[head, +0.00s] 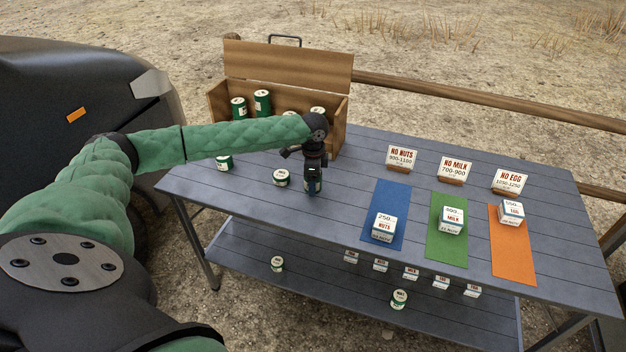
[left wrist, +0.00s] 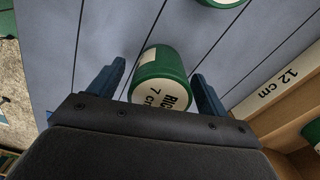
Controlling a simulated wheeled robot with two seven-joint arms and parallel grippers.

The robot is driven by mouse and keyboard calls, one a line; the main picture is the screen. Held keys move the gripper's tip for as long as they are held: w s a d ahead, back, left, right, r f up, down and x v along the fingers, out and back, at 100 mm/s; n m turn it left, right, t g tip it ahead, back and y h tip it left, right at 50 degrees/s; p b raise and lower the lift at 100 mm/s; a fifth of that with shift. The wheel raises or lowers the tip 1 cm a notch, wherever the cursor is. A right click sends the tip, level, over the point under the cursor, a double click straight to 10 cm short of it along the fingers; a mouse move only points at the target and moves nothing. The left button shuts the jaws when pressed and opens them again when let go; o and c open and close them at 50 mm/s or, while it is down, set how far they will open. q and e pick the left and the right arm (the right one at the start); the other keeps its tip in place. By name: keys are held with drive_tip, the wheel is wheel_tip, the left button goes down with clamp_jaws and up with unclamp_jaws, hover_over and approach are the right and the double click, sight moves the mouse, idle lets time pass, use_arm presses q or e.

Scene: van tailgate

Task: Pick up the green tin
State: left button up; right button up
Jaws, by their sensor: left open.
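A green tin (left wrist: 162,72) with a white label reading "RIC… 7 c…" stands between the two fingers of my left gripper in the left wrist view. I see a gap between it and the fingers, so it is not clamped. In the head view my left gripper (head: 313,190) points down over the table's left part, around this tin, which is largely hidden there. Other green and white tins stand on the table to the left, one nearer (head: 281,178) and one farther (head: 225,163). My right gripper is not in view.
A wooden box (head: 335,125) with its lid up holds several green tins behind the gripper. Blue (head: 396,197), green (head: 434,244) and orange (head: 511,262) mats with small boxes and sign cards lie on the right. More tins and cards sit on the lower shelf (head: 330,285).

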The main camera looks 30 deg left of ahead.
use_arm(q)
drive_tip(key=c, duration=1.1)
